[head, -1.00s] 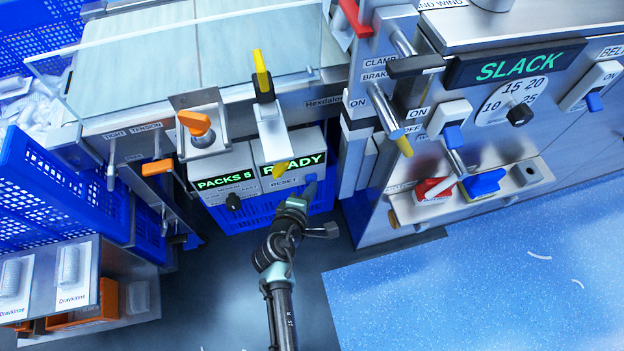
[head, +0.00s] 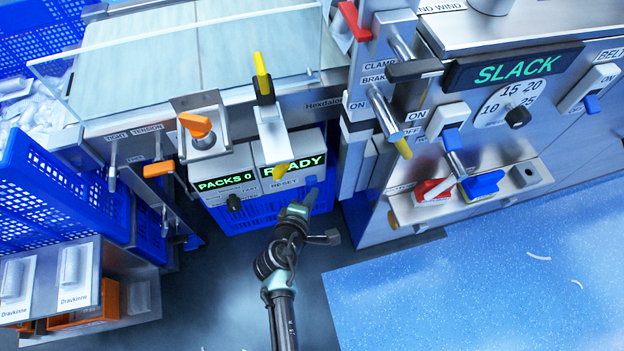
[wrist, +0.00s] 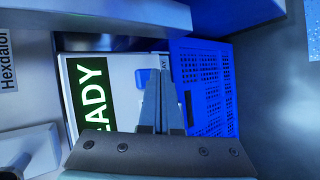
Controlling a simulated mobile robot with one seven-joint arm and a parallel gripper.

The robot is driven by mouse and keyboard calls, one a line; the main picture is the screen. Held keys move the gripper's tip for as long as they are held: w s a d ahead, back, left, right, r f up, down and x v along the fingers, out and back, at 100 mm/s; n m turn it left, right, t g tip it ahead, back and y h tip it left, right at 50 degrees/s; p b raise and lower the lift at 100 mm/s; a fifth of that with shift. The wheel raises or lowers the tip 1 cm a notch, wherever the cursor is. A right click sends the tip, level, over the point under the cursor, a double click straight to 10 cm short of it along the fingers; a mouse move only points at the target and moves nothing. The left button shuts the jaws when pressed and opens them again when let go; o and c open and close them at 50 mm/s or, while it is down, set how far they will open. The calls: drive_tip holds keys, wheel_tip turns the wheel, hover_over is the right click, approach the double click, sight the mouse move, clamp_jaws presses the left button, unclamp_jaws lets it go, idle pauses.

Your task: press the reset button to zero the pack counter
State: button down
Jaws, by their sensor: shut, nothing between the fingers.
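The pack counter display (head: 226,184) reads "PACKS 0" in green. Beside it, the panel with the "READY" display (head: 294,165) carries a "RESET" label (head: 285,182). The blue reset button (head: 311,182) sits at the right of that label. In the wrist view the button (wrist: 147,78) shows just left of my fingertips. My gripper (head: 305,196) is shut and empty, just in front of and below the button in the head view. Its fingers also show in the wrist view (wrist: 160,75). I cannot tell whether the tips touch the button.
A dark knob (head: 234,202) and a yellow knob (head: 281,172) stick out left of the button. A blue perforated crate (wrist: 208,88) lies below the panel. The machine cabinet with levers and the "SLACK" display (head: 518,68) stands at right.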

drive_tip(key=shift+s, duration=0.15)
drive_tip(key=s, duration=0.1)
drive_tip(key=s+d+p, duration=0.1)
drive_tip(key=s, duration=0.2)
drive_tip(key=shift+s+d, duration=0.3)
drive_tip(key=shift+s, duration=0.05)
idle(0.9)
